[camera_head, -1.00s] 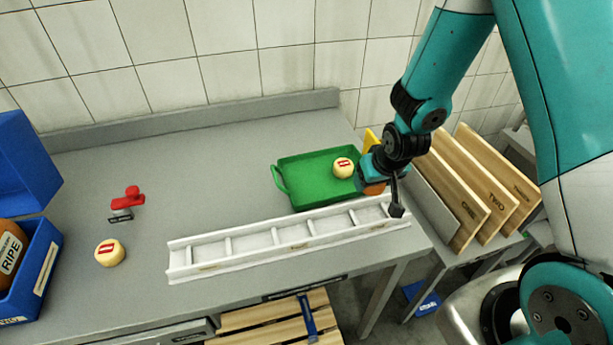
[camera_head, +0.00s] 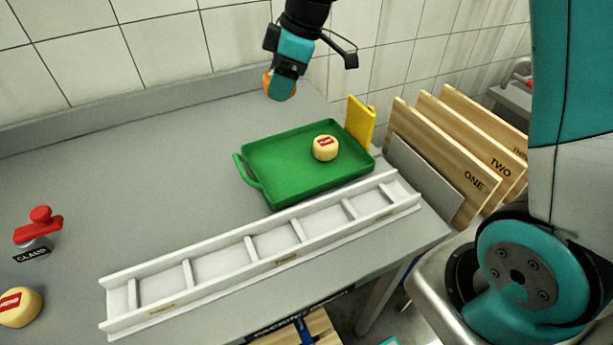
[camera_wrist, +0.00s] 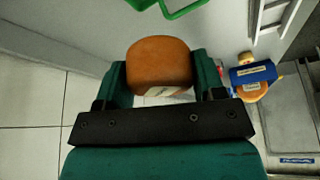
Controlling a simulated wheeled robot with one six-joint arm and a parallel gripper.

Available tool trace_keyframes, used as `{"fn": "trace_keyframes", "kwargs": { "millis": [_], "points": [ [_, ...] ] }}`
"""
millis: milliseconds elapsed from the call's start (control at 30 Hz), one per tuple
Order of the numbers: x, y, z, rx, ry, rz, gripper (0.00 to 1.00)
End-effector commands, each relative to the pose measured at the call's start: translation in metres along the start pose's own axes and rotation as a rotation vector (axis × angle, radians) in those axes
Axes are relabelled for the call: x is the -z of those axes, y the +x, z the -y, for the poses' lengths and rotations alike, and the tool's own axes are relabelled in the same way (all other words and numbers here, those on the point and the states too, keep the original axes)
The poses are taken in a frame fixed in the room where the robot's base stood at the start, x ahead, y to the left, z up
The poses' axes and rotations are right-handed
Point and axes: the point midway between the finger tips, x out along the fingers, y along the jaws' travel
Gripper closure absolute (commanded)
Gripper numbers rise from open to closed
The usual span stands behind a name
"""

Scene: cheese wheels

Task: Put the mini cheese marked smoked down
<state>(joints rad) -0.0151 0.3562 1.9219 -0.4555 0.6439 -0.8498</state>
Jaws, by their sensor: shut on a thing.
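My gripper (camera_head: 280,90) is above the back of the grey worktop, behind the green tray. It is shut on an orange-brown mini cheese (camera_wrist: 160,65), which sits between the two fingers in the wrist view. A small pale label shows at the cheese's lower edge, too small to read. In the head view only a sliver of this cheese (camera_head: 267,84) shows beside the gripper. The green tray (camera_head: 262,160) holds one pale cheese with a red label (camera_head: 325,148). Another pale cheese with a red label (camera_head: 18,307) stands on the worktop at the lower left.
A white divided rack (camera_head: 265,243) lies in front of the tray. A red-handled clamp (camera_head: 38,230) stands at the left. A yellow object (camera_head: 360,122) and boards marked ONE and TWO (camera_head: 440,150) stand at the right. The worktop left of the tray is clear.

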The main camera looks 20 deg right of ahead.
Motion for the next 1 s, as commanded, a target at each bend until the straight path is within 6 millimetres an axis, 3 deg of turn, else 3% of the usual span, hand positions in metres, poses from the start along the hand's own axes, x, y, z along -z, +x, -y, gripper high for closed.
{"fn": "trace_keyframes", "kwargs": {
  "millis": [167, 633, 1000],
  "points": [
    [0.0, 0.0, 0.005, 0.049, -0.104, 0.002, 0.63],
    [-0.049, 0.112, 0.006, 0.053, -0.1, 0.004, 0.63],
    [-0.067, 0.155, 0.006, 0.05, -0.1, 0.004, 0.63]
  ]
}}
